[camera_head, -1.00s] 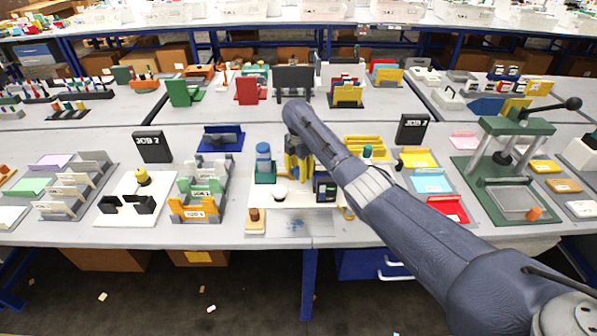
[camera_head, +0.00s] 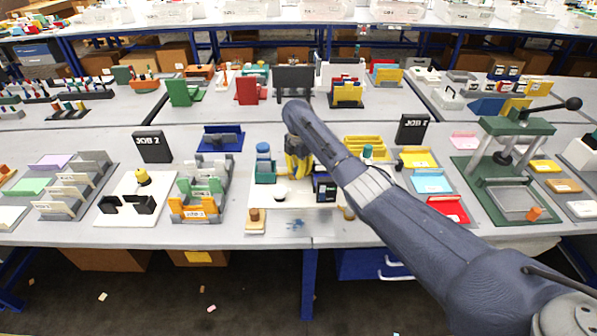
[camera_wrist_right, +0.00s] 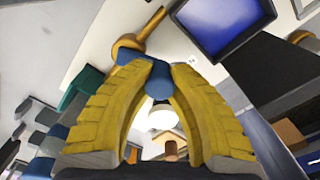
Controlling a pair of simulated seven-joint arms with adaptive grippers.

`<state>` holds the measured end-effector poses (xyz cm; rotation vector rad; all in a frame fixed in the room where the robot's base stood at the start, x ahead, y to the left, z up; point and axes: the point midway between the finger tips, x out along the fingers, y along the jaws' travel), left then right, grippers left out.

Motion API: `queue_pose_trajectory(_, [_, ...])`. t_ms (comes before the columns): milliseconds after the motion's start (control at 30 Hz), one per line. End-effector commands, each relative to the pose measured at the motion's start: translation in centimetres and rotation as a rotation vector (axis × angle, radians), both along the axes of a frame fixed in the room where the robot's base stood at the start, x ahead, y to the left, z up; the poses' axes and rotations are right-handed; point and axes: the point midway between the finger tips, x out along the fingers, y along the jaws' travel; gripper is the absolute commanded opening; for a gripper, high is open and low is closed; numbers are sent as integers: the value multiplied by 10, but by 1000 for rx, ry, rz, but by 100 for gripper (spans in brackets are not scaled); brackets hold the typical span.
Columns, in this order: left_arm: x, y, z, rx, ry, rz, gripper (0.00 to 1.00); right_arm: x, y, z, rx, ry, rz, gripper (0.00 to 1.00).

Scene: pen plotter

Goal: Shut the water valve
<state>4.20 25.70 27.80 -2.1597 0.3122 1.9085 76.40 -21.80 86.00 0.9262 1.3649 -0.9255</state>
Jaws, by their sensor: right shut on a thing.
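In the right wrist view, the water valve shows as a brass-coloured pipe (camera_wrist_right: 128,46) with a blue handle (camera_wrist_right: 158,84) on a white panel. The yellow fingers of my right gripper (camera_wrist_right: 152,72) are shut on the blue handle, one on each side. In the head view, my right gripper (camera_head: 297,172) points down over the white board (camera_head: 262,200) in the middle of the table. There my gripper and arm hide the valve. My left gripper is not in view.
A small dark screen box (camera_head: 326,188) stands close to the right of the gripper. A blue-capped jar (camera_head: 264,157) stands at its left, and a white knob (camera_head: 280,194) sits in front.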

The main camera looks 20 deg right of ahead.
Motion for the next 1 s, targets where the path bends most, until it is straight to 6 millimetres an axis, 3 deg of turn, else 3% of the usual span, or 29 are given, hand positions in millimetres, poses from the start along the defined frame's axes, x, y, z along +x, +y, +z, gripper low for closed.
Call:
queue_pose_trajectory(267, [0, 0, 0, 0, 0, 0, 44, -1, 6, -1, 0, 2, -126, 0])
queue_pose_trajectory(1000, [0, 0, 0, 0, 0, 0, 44, 9, 35, -1, 0, 3, -815, 0])
